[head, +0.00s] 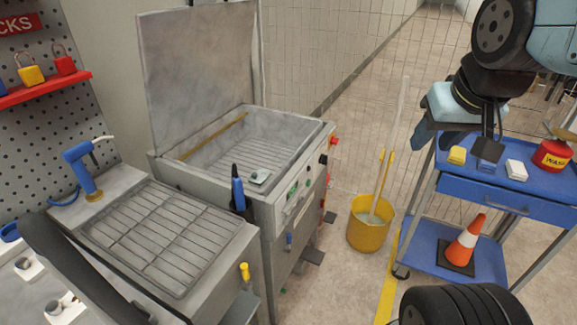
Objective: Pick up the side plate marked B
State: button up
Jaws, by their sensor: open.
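No letter B can be read on anything in view, so I cannot tell which part is the side plate marked B. Pale grey fittings with round knobs (28,268) show at the lower left edge, partly cut off and partly behind a dark bar. A small grey plate-like piece (260,177) lies on the front rim of the open basin; no marking on it is legible. My gripper (474,143) hangs at the upper right, in front of the blue cart. Its dark fingers are apart and nothing shows between them.
An open-lidded metal basin (215,205) stands in the middle, beside a grated worktop (160,235). A yellow bucket (371,225) stands on the floor. The blue cart (490,190) carries small blocks and a red can (551,155), with a cone (466,240) below.

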aim_at(258, 178)
jog(key=u, duration=1)
jog(key=i, duration=0.1)
jog(key=z, duration=2.9)
jog(key=i, duration=1.55)
jog(key=u, duration=2.2)
jog(key=i, duration=0.1)
jog(key=u, duration=1.5)
